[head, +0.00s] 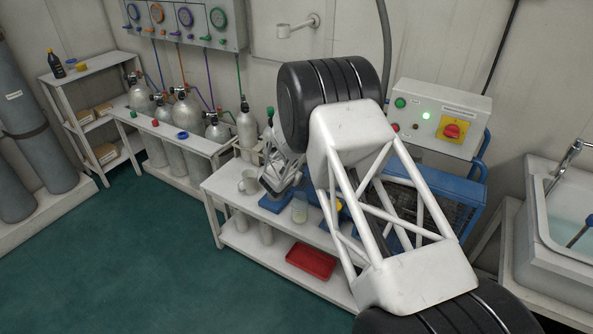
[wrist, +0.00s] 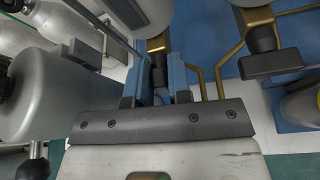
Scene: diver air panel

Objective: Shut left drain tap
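In the wrist view a tap with a brass stem (wrist: 157,42) and a dark handle (wrist: 160,68) stands in front of my gripper (wrist: 162,82). The two blue-padded fingers lie on either side of this handle, with little space between. I cannot tell whether they press on it. A second tap with a black handle (wrist: 270,63) sits to the right, clear of the fingers. In the head view my gripper (head: 279,187) points down over the white bench (head: 222,190). My arm hides most of the taps there.
A grey cylinder (wrist: 60,92) is close on the left in the wrist view. Brass pipes and a blue panel (wrist: 215,50) lie to the right. A red tray (head: 311,262) is on the lower shelf.

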